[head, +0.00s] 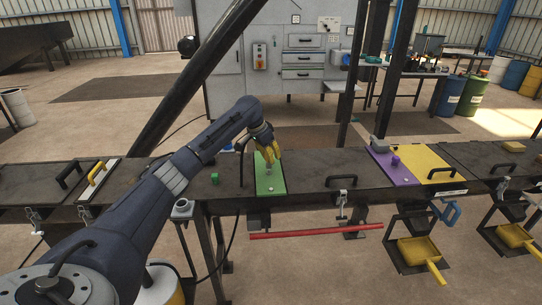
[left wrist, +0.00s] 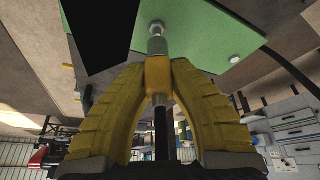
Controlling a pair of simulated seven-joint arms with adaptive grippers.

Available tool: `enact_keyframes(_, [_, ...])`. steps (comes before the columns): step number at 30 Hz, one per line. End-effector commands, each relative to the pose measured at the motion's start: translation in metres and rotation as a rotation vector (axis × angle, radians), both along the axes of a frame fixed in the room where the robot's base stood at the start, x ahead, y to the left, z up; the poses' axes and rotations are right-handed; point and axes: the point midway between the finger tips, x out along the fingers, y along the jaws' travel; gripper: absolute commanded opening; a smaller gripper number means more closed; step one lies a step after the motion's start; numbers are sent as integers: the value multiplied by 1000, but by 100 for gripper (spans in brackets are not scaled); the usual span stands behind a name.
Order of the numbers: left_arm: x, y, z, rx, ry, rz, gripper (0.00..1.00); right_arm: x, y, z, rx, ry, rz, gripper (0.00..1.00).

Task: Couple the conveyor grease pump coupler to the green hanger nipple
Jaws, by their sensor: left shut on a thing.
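My left gripper (head: 268,153) has yellow fingers and is over the green hanger plate (head: 271,186) on the conveyor. In the left wrist view the fingers (left wrist: 158,75) are shut on the grease pump coupler (left wrist: 157,46), a yellow-collared piece with a metal tip and a dark hose behind it. The tip points at the green plate (left wrist: 205,30), in line with the small metal nipple (left wrist: 156,27). Tip and nipple look very close or touching; I cannot tell whether they are joined. A bolt head (left wrist: 234,58) also shows on the plate. My right gripper is not in view.
A small green block (head: 215,178) lies left of the plate. A purple plate (head: 392,167) and a yellow plate (head: 428,163) lie farther right. A red bar (head: 315,231) runs below the conveyor edge. A dark post stands behind my arm, and a hose hangs beside the gripper.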

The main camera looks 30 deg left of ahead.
Motion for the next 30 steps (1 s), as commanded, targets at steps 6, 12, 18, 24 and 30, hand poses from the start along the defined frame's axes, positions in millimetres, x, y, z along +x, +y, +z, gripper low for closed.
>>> enact_keyframes(6, [0,0,-7,-1,1,1,0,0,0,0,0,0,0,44])
enact_keyframes(12, [0,0,-13,-1,1,1,0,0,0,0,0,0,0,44])
enact_keyframes(18, [0,0,-18,0,0,0,0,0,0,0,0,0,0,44])
enact_keyframes(24, [0,0,-24,0,0,1,0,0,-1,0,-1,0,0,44])
enact_keyframes(30, [0,0,-25,0,0,1,0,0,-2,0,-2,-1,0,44])
